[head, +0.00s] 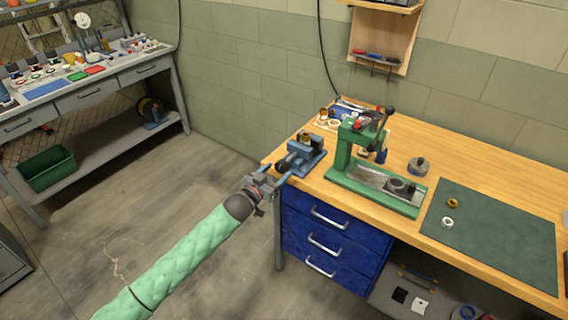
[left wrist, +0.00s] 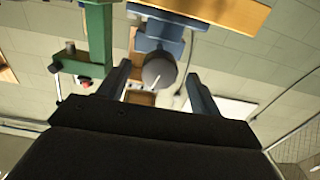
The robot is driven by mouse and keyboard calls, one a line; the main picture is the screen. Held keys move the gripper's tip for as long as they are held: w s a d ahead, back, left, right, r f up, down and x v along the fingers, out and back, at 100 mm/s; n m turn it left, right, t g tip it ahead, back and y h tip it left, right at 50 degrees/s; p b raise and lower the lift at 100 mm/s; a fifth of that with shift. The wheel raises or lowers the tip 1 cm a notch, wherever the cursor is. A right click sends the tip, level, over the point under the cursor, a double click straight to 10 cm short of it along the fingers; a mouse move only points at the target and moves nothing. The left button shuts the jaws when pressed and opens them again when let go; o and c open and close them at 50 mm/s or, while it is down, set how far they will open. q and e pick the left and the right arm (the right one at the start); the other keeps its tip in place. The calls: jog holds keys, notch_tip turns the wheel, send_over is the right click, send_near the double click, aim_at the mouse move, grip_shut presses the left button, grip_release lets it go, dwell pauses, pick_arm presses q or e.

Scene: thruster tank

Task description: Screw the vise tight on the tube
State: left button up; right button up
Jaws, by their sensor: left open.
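The blue-grey vise (head: 303,157) stands at the front left corner of the wooden bench. A short brass-coloured piece (head: 304,137), which may be the tube, shows at its top; whether the jaws touch it cannot be told. My left gripper (head: 273,176) is open at the vise's near end, just off the bench edge. In the left wrist view the vise (left wrist: 160,38) is ahead, and its round grey screw end (left wrist: 158,71) with a thin pale bar lies between my two spread fingers, with gaps on both sides. My right gripper is out of view.
A green press (head: 343,152) stands right of the vise. A dark green mat (head: 490,236) with two small rings lies further right. Blue drawers (head: 333,240) are under the bench. Open floor (head: 190,190) lies left of the bench, before a grey shelf table (head: 100,86).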

aim_at(279, 169)
pick_arm(q)
jog(key=shift+p+x, duration=0.75)
jog(key=shift+x, duration=1.85)
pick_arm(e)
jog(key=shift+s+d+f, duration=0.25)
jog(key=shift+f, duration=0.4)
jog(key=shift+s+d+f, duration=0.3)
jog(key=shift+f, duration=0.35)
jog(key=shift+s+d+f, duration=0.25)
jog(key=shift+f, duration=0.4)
pick_arm(q)
jog(key=c, duration=1)
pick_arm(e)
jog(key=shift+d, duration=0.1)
